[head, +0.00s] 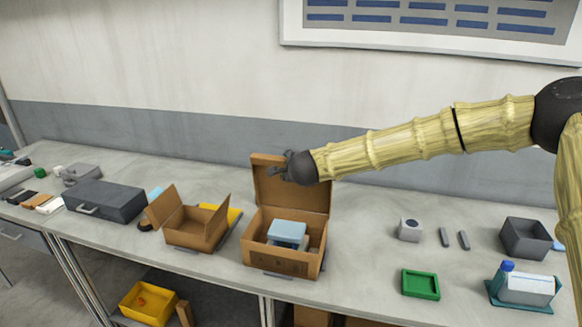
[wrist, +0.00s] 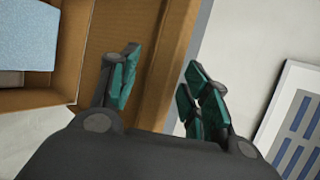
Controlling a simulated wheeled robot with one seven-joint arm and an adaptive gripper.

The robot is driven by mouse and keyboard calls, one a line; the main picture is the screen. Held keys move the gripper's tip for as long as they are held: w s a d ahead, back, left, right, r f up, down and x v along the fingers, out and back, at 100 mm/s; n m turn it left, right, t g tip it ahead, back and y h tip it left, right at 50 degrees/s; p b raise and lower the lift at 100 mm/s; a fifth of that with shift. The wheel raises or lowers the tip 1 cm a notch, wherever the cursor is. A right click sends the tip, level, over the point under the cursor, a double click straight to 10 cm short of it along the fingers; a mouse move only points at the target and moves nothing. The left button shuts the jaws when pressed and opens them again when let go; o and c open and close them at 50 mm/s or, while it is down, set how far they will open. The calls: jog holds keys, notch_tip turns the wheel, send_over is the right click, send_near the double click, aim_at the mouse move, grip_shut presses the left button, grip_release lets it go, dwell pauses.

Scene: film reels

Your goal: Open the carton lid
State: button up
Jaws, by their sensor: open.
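The carton (head: 282,262) is a brown cardboard box near the middle of the bench in the head view. Its lid (head: 297,193) stands raised at the back, roughly upright. A pale blue-topped block (head: 288,232) sits inside the carton. My gripper (head: 281,165) is at the upper left edge of the lid. In the wrist view, my gripper (wrist: 158,90) is open, with teal pads on its fingers, and the lid's edge (wrist: 174,65) runs between or just behind them. I cannot tell whether the fingers touch it. The carton interior (wrist: 40,98) shows at the left.
Left of the carton stands a smaller open cardboard box (head: 194,231), with a dark grey case (head: 105,200) further left. A green tray (head: 421,284), a grey bin (head: 525,238) and small grey parts lie to the right. A wall is close behind the bench.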

jog(key=v, duration=1.2)
jog(key=shift+w, duration=0.1)
